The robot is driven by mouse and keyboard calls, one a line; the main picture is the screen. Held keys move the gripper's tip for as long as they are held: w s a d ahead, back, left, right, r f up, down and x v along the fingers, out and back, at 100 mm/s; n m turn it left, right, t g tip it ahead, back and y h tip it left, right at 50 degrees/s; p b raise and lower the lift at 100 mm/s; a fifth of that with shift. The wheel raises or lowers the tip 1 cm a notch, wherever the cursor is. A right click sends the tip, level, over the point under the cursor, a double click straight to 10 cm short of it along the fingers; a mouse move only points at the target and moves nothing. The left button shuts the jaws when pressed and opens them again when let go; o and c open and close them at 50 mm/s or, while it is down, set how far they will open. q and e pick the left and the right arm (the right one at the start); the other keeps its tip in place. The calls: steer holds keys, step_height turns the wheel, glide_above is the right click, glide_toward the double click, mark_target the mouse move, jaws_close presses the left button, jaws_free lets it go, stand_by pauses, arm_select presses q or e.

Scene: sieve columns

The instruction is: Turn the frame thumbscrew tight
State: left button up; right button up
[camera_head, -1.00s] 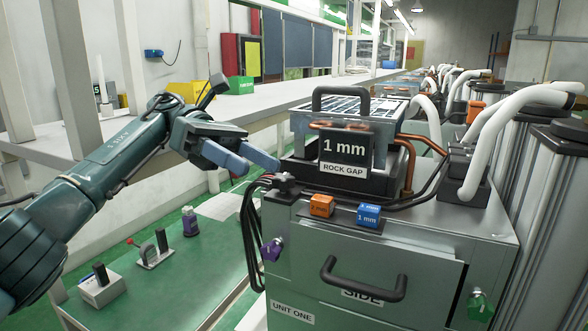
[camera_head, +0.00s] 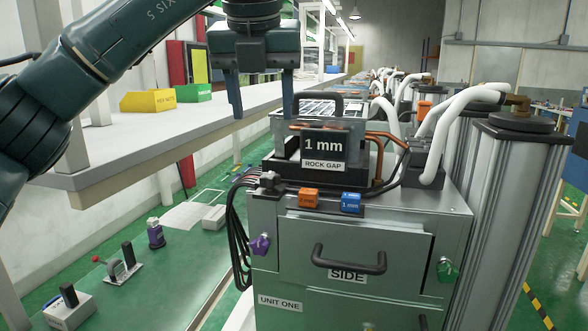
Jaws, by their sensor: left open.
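A small grey lobed knob (camera_head: 268,179), which looks like the frame thumbscrew, sits at the top left corner of the grey unit (camera_head: 345,227), beside the black-based frame. My left gripper (camera_head: 262,106) points down with its two fingers apart and nothing between them. In the picture it is above the knob with a clear gap. Its right finger appears close to the left side of the clear-walled box (camera_head: 357,127); I cannot tell whether they touch. My right gripper is not in view.
An orange block (camera_head: 309,198) and a blue block (camera_head: 350,202) lie on the unit's top edge. A purple knob (camera_head: 260,245) and a green knob (camera_head: 447,270) are on its front. A "1 mm" sign (camera_head: 324,149) and black handle (camera_head: 322,104) stand near the gripper.

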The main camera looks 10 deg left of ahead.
mark_target(268, 175)
arm_select(q)
steer(key=p+x, duration=0.1)
steer(key=x, duration=1.2)
steer(key=shift+w+a, duration=0.1)
steer(key=shift+a, duration=0.05)
steer(key=shift+c, duration=0.4)
steer(key=c, duration=0.9)
steer(key=shift+m, duration=0.6)
